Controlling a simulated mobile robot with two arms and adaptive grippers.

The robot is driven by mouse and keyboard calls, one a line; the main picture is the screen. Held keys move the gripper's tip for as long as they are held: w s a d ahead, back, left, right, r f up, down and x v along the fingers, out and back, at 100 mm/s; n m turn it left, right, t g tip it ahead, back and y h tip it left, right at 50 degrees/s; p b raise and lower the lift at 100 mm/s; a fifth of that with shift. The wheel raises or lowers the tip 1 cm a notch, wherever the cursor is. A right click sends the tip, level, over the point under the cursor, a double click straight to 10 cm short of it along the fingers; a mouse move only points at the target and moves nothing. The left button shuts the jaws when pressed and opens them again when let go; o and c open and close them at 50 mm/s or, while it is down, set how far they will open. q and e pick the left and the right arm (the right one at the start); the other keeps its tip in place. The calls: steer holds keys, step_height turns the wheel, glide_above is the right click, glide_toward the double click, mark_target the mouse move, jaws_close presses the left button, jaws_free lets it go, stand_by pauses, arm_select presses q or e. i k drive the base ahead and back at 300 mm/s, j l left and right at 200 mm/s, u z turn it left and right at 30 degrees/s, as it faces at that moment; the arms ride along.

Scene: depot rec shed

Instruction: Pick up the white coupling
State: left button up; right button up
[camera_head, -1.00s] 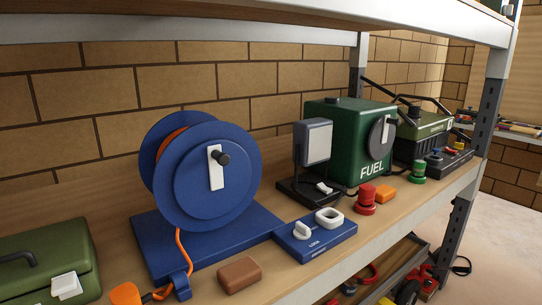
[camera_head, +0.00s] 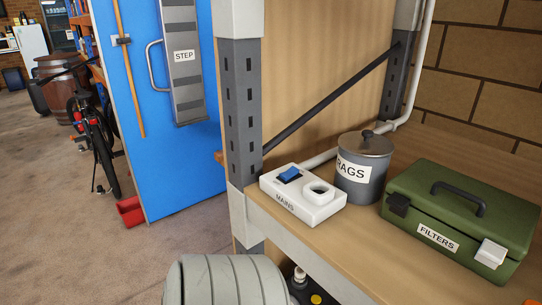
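I cannot make out a loose white coupling in the head view now. The nearest white thing is a square ring (camera_head: 319,192) on top of the white MAINS box (camera_head: 312,212), beside a blue rocker switch (camera_head: 290,174). I cannot tell whether this ring is a separate piece or part of the box. The box sits at the left end of the wooden shelf (camera_head: 370,238). Neither of my grippers is in view.
A grey RAGS tin (camera_head: 362,182) and a green FILTERS case (camera_head: 440,222) stand to the box's right. A dark upright post (camera_head: 241,115) rises behind its left side. A pale ribbed rounded object (camera_head: 228,282) is below the shelf end. Open floor lies left.

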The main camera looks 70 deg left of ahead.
mark_target(300, 276)
steer(key=u, duration=2.05)
